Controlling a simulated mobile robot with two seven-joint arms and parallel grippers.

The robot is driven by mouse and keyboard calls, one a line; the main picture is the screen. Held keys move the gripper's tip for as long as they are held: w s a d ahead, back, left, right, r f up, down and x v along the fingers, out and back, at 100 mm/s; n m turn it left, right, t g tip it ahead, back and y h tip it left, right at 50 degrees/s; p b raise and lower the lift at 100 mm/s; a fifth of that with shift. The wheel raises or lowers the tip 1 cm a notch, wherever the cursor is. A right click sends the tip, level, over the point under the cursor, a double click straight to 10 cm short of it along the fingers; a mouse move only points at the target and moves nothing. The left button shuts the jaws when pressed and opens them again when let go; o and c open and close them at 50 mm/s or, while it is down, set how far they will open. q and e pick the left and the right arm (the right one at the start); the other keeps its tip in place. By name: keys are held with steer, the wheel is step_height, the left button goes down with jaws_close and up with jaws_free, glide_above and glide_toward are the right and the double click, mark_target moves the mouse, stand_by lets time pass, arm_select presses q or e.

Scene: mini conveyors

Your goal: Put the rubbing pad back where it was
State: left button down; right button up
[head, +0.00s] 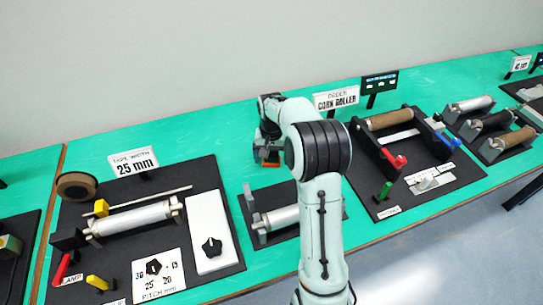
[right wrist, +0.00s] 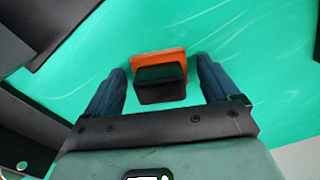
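The rubbing pad, an orange slab with a black block on top, shows in the right wrist view (right wrist: 160,83) between my two fingers. In the head view only a sliver of its orange part (head: 271,164) shows below my right gripper (head: 267,150). My right gripper also shows in the right wrist view (right wrist: 162,85); its blue fingers stand apart on either side of the pad, with green gaps between. The pad appears to be on the green bench top; exact contact is hard to tell. My left gripper is not in view.
A black board with a small roller (head: 280,218) lies just in front, partly hidden by my right arm. A larger roller board (head: 75,212) is at left, another (head: 365,175) at right. The CORN ROLLER sign (head: 337,100) stands behind. Bare green bench surrounds the gripper's left side.

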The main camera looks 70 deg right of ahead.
mark_target(272, 154)
step_height(272, 154, up, 12)
steer(key=p, duration=0.2)
steer(key=shift+r, duration=0.2)
steer(key=shift+f, duration=0.1)
stand_by(0.7)
